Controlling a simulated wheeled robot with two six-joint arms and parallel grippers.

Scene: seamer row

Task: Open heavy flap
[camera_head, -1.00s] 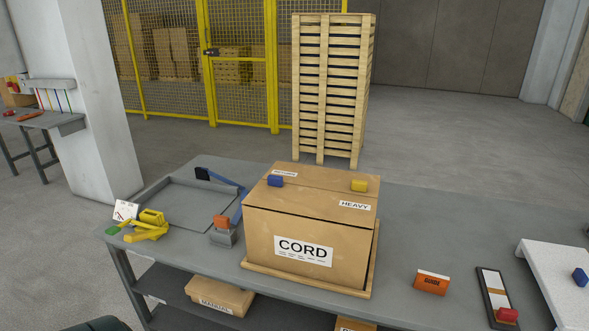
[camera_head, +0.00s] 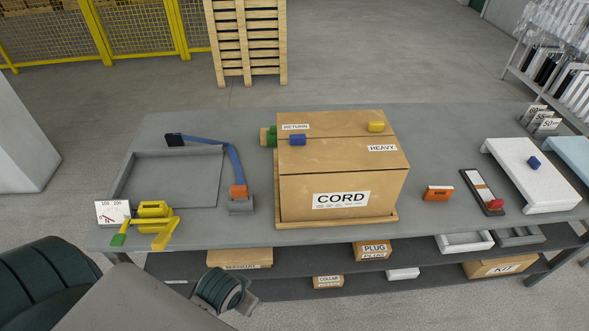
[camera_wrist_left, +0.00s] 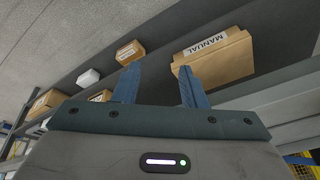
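A cardboard box (camera_head: 300,195) marked CORD sits on a wooden base on the grey table. Its front top flap, the heavy flap (camera_head: 340,156), carries a HEAVY label and lies flat and closed. The rear flap (camera_head: 335,119) carries a RETURN label and also lies flat. My left arm shows at the lower left of the head view. In the left wrist view, my left gripper (camera_wrist_left: 155,87) has its blue fingers apart with nothing between them, below table height near the lower shelf. My right gripper is out of view.
Left of the box are a grey tray (camera_head: 135,180), a blue-armed clamp (camera_head: 233,167) and a yellow tool (camera_head: 153,210). Right are an orange block (camera_head: 437,193) and white stands (camera_head: 528,170). The lower shelf holds small boxes, including MANUAL (camera_wrist_left: 215,60).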

